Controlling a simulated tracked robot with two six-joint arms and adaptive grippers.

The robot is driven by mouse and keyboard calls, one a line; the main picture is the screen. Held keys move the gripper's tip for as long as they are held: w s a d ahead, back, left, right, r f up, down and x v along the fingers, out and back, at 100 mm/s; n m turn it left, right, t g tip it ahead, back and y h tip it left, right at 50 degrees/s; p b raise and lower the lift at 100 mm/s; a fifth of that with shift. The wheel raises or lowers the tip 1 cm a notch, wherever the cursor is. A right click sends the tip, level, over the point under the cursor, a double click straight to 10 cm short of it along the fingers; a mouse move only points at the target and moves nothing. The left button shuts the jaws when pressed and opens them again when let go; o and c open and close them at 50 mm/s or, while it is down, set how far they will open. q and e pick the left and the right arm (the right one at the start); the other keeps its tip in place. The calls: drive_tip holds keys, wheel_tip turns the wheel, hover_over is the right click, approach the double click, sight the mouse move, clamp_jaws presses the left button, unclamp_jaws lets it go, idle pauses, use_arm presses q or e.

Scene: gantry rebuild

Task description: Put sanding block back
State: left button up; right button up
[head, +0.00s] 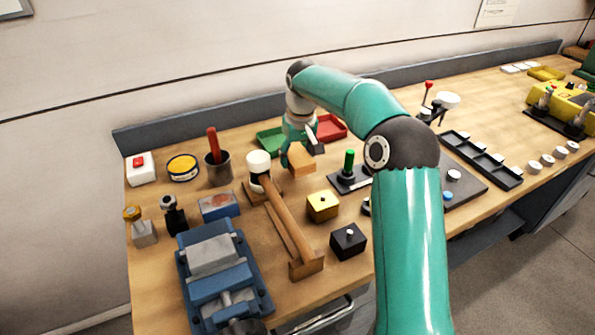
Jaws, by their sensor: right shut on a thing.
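The sanding block, a tan wooden block (302,163), is in my right gripper (298,154), near the back middle of the bench. The gripper is shut on it, and the fingers and wrist hide part of it. The block is in front of the green tray (270,140) and the red tray (330,127) and right of the mallet's white head (258,162). I cannot tell whether its underside touches the bench. My left gripper is not in view.
The mallet handle (283,215) runs towards the front edge. A blue vise (222,285) stands front left. A yellow box (322,205), a black box (348,240) and a green-handled post (348,162) stand to the right. A cup (217,171) is at the left.

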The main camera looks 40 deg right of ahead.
sight(301, 158)
drive_tip(key=shift+f, duration=2.3)
drive_tip(key=shift+f, duration=0.1)
drive_tip(key=o, duration=1.1)
drive_tip(key=r, duration=0.4)
drive_tip(key=s+r, duration=0.1)
drive_tip(key=r, duration=0.7)
drive_tip(key=shift+s+a+p, duration=0.3)
drive_tip(key=shift+s+p, duration=0.05)
drive_tip(key=shift+s, duration=0.05)
